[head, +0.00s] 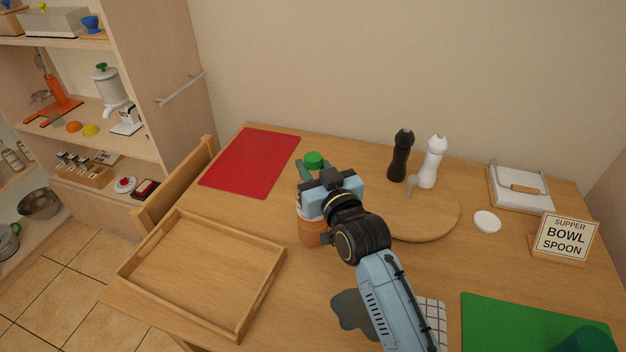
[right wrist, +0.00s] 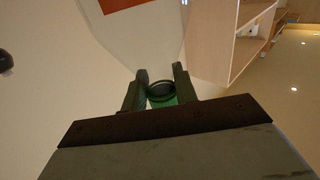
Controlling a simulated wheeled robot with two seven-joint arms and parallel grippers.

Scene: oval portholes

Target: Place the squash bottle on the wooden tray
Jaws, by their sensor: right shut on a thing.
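The squash bottle (head: 312,232) has an orange body and a green cap. It stands or hangs over the table's middle, just right of the wooden tray; whether its base touches the table is hard to tell. My right gripper (head: 315,172) is shut on it near the top and hides much of its upper part. In the right wrist view the green cap (right wrist: 163,100) shows between the two fingers (right wrist: 160,76). The wooden tray (head: 205,268) is empty, with raised sides, at the table's front left. My left gripper is not in view.
A red mat (head: 250,162) lies behind the tray. A round board (head: 425,218), black mill (head: 400,155) and white mill (head: 432,162) stand to the right. A sign (head: 565,237) and green mat (head: 530,325) are farther right. A chair (head: 178,185) stands at the left edge.

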